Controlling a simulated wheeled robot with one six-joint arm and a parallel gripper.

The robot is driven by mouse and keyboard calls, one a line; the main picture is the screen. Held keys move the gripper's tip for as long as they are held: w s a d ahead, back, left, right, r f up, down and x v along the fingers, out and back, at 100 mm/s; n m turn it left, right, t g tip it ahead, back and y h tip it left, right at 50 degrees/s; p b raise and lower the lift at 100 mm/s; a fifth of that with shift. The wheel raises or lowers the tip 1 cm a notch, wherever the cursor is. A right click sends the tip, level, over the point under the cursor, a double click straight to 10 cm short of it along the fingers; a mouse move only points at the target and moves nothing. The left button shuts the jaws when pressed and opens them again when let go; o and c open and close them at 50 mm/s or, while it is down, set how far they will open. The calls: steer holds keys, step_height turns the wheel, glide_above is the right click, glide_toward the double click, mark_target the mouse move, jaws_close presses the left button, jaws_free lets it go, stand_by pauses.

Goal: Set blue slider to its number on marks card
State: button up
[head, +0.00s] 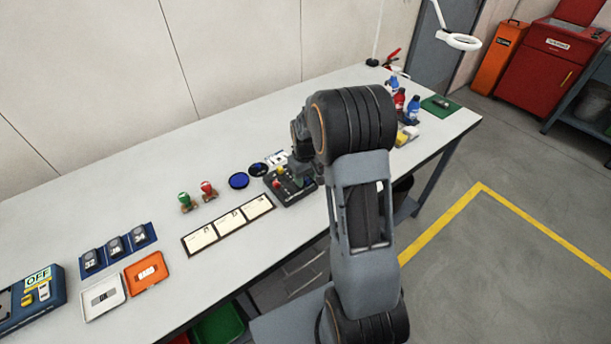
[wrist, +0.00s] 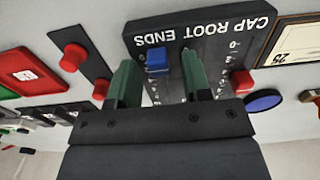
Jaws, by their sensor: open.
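The black slider box, lettered CAP ROOT ENDS (wrist: 205,24), lies under my gripper (wrist: 159,82) in the wrist view. Its blue slider (wrist: 157,61) stands between the two green fingers, which are apart, with a gap visible on either side. Contact is not clear. A red slider (wrist: 240,82) stands on the same box, right of the fingers. In the head view the box (head: 290,194) sits on the bench, partly hidden by my arm, and I cannot make out the blue slider there.
Another black panel with red knobs (wrist: 73,57) lies left of the box in the wrist view. In the head view, a strip of three cards (head: 229,227), stamps (head: 208,190) and a blue disc (head: 239,181) lie left of the box. Bottles (head: 412,106) stand farther right.

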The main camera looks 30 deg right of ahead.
jaws_close()
stand_by(0.4)
